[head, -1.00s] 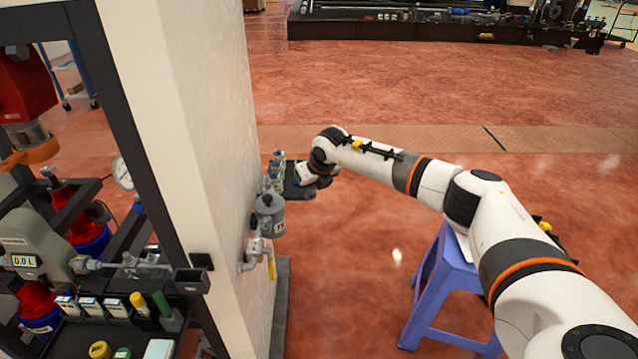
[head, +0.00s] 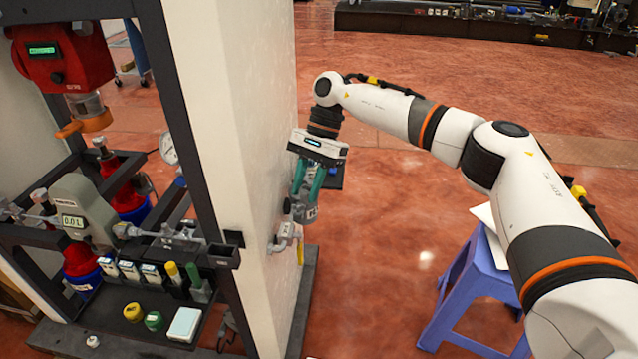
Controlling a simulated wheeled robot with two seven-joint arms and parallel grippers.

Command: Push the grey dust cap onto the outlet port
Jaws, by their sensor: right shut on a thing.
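My right gripper (head: 306,192) points down beside the white wall panel, its two green fingers shut on a small grey piece that I take to be the grey dust cap. The fingers hide most of it. Right below the fingertips is a grey cylinder (head: 304,214) with a label, fixed on the wall fitting with a valve (head: 286,235). The outlet port seems to be at its top, behind the fingers. I cannot tell whether cap and port touch. My left gripper is not in view.
The white panel (head: 238,130) stands close on the gripper's left. A dark-framed bench (head: 150,335) with a digital meter (head: 75,210), bottles and caps is further left. A purple stool (head: 465,300) stands under my right arm.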

